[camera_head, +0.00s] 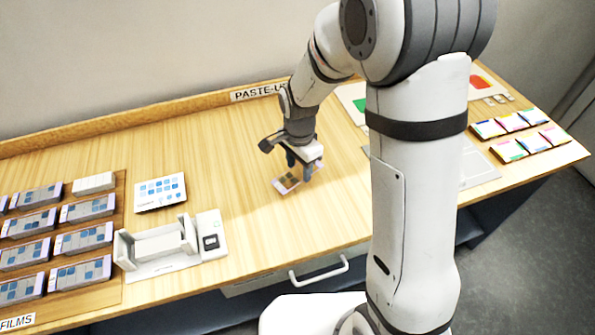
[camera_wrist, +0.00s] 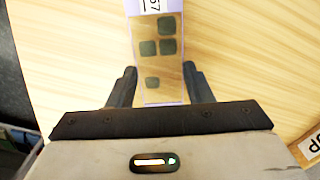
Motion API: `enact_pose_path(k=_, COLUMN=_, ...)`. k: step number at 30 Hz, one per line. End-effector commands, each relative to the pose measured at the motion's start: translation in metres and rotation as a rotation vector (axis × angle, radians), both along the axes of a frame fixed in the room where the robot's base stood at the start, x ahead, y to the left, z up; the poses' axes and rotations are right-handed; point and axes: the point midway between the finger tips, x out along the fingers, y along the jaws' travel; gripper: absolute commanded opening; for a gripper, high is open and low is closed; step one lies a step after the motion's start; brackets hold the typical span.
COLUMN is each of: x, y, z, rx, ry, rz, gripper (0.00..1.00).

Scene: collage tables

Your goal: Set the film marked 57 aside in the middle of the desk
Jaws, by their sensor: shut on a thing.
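The film marked 57 (camera_wrist: 150,90) is a pale strip with a lilac edge, a brown face and several dark green squares. Its number shows at the top edge of the wrist view, partly cut off. My gripper (camera_wrist: 160,88) is shut on it, one dark finger on each side. In the head view the film (camera_head: 285,184) is at the middle of the wooden desk (camera_head: 245,160), under my gripper (camera_head: 302,165). I cannot tell whether it touches the desk or hangs just above it.
A films board (camera_head: 105,275) with several films lies at the left. A white device (camera_head: 160,245) and a card with blue squares (camera_head: 160,192) stand beside it. Coloured cards (camera_head: 520,135) lie at the right. The desk around the held film is clear.

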Motion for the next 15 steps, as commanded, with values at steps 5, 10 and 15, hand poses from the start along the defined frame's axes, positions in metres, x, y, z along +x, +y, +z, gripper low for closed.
enact_pose_path(k=5, x=-0.001, y=-0.002, z=-0.023, rx=-0.002, ry=0.005, rz=-0.003, gripper=0.21)
enact_pose_path(k=10, x=0.000, y=-0.002, z=-0.036, rx=-0.001, ry=0.001, rz=-0.004, gripper=0.21)
enact_pose_path(k=15, x=0.000, y=-0.002, z=-0.036, rx=0.000, ry=0.000, rz=-0.005, gripper=0.21)
